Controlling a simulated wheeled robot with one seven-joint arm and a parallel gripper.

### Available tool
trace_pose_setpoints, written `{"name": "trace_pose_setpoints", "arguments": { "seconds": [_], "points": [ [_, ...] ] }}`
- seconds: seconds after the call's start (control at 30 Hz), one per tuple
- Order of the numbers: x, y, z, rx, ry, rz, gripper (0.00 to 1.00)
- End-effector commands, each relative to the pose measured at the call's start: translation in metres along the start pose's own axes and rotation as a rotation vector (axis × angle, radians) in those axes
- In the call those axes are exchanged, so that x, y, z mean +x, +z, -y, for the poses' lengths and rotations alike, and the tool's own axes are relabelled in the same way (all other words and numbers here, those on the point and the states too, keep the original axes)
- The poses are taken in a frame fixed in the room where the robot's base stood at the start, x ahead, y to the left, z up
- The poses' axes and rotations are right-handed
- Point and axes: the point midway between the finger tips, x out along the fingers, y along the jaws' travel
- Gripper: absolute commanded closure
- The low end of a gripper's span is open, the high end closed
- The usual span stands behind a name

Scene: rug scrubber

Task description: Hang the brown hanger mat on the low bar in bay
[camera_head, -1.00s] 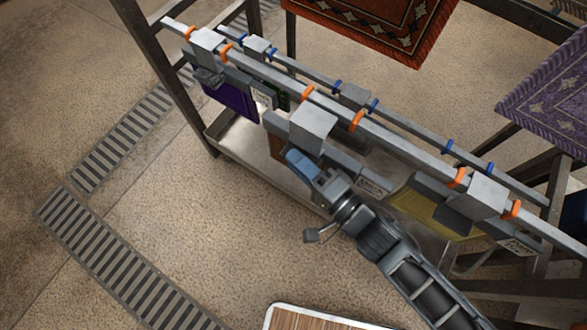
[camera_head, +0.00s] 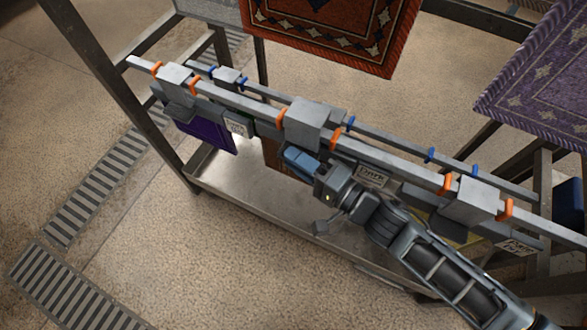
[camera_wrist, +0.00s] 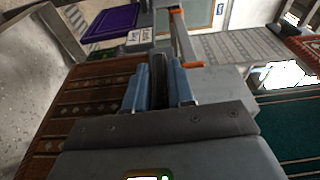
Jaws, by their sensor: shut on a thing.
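My gripper (camera_head: 303,160) is shut on the dark grip plate of the brown mat's hanger; blue fingertips close around it in the wrist view (camera_wrist: 159,88). The hanger's grey block (camera_head: 309,120) overlaps the front bar (camera_head: 240,102) between two orange markers. I cannot tell whether it rests on the bar. The brown mat (camera_head: 271,152) hangs below, mostly hidden by my gripper; its patterned face shows in the wrist view (camera_wrist: 85,100).
A purple mat (camera_head: 208,134) hangs to the left and a yellowish mat, mostly hidden, to the right. A rear bar (camera_head: 395,140) carries blue markers. A metal tray (camera_head: 232,185) lies below. Red (camera_head: 330,30) and purple rugs (camera_head: 545,85) are behind.

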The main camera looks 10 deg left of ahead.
Motion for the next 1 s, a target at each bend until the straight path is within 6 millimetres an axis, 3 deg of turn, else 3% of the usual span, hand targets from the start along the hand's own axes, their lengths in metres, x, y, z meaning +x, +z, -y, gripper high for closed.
{"name": "trace_pose_setpoints", "arguments": {
  "seconds": [0.4, 0.9, 0.93, 1.0],
  "points": [
    [0.001, -0.001, -0.025, 0.000, -0.002, 0.001, 1.00],
    [0.001, -0.001, -0.029, -0.001, -0.002, 0.000, 1.00],
    [0.001, -0.001, -0.029, -0.001, -0.002, 0.000, 0.75],
    [0.001, -0.001, -0.029, -0.001, -0.002, 0.000, 0.68]
  ]
}}
